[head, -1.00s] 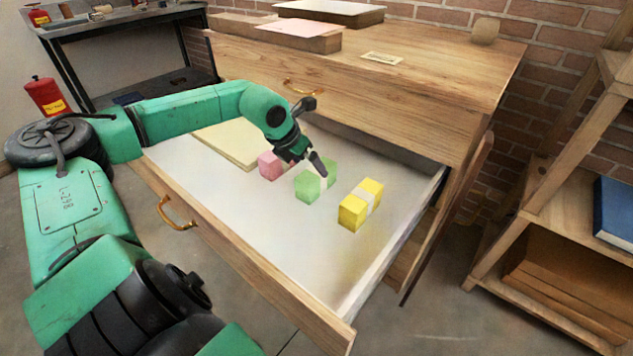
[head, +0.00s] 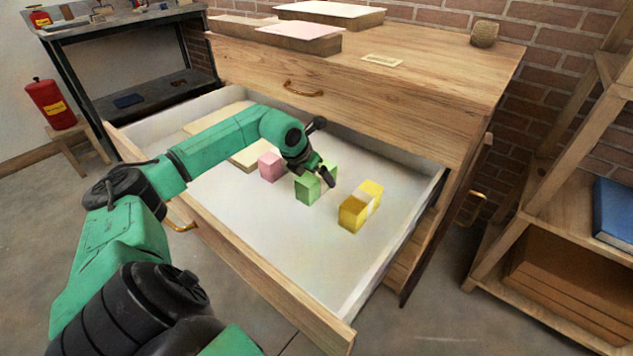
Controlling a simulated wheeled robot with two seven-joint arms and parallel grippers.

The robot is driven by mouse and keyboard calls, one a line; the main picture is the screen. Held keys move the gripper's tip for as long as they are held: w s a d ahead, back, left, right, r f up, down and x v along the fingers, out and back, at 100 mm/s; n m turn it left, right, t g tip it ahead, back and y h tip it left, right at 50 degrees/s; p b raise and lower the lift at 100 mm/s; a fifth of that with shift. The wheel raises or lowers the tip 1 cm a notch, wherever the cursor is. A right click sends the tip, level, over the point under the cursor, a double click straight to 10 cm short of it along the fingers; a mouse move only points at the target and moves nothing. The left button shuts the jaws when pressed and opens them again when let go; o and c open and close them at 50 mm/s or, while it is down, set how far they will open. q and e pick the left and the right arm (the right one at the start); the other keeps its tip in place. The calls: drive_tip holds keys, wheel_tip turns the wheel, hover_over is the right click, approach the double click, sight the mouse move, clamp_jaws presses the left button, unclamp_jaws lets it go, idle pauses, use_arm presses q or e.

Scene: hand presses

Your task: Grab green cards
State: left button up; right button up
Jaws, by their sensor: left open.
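The green cards (head: 307,189) are a small block-shaped stack in the open drawer, between a pink stack and a yellow stack. My left gripper (head: 329,180) reaches in over the drawer from the left and is at the green stack, with its dark fingers over the stack's right part. The fingers are open. They hide some of the stack's top and middle, and I cannot tell whether they touch it. My right gripper is not in view.
The pink stack (head: 270,166) is close on the left and the yellow stack (head: 354,212) on the right. A flat cream pad (head: 212,121) lies at the drawer's left. The drawer's front wall (head: 262,278) stands nearest; its front floor is clear.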

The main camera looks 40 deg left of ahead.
use_arm(q)
drive_tip(key=shift+f, duration=0.2)
clamp_jaws()
idle(0.3)
